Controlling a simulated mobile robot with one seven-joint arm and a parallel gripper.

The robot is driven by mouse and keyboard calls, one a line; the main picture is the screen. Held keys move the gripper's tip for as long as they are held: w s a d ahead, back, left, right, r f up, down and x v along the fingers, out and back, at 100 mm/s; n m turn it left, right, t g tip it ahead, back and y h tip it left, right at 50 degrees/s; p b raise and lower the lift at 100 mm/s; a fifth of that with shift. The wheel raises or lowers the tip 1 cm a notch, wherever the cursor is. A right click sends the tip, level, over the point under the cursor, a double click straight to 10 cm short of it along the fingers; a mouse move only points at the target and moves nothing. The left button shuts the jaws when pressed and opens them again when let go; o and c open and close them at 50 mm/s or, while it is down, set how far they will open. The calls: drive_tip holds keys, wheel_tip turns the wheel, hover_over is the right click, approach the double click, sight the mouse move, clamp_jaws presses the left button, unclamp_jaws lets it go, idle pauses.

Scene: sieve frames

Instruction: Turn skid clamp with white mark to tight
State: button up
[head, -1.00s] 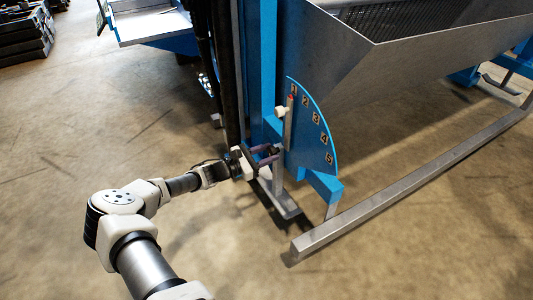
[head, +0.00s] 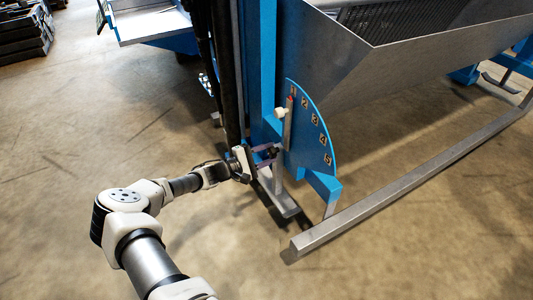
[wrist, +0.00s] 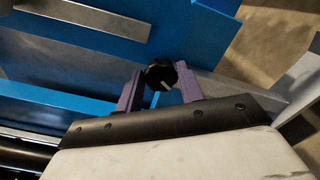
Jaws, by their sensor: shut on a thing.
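The skid clamp is a black knob (wrist: 161,75) with a short white mark on its face, seen in the wrist view. My gripper (wrist: 161,84) has its two purple fingers on either side of the knob and is shut on it. The white mark slants on the knob's face. In the head view my gripper (head: 267,152) is at the lower part of the blue machine, beside the numbered plate. The knob (head: 274,151) shows there only as a small dark shape, partly hidden by the fingers.
A blue quadrant plate (head: 316,150) with numbers 1 to 5 and a grey lever (head: 288,125) stands just above and right of my gripper. A white knob (head: 281,113) is near the lever. A grey skid rail (head: 400,175) runs along the floor at right.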

drive_tip(key=m, duration=0.5)
drive_tip(key=shift+f+m, duration=0.1)
drive_tip(key=shift+m, duration=0.2)
drive_tip(key=m, duration=0.5)
drive_tip(key=shift+m+b, duration=0.3)
drive_tip(key=shift+m, duration=0.1)
drive_tip(key=o, duration=1)
drive_tip(key=shift+a, duration=0.1)
drive_tip(key=p+v, duration=0.2)
drive_tip(key=v, duration=1.1)
drive_tip(key=shift+s+a+p, duration=0.2)
drive_tip(key=shift+a+p, duration=0.1)
drive_tip(key=shift+p, duration=0.1)
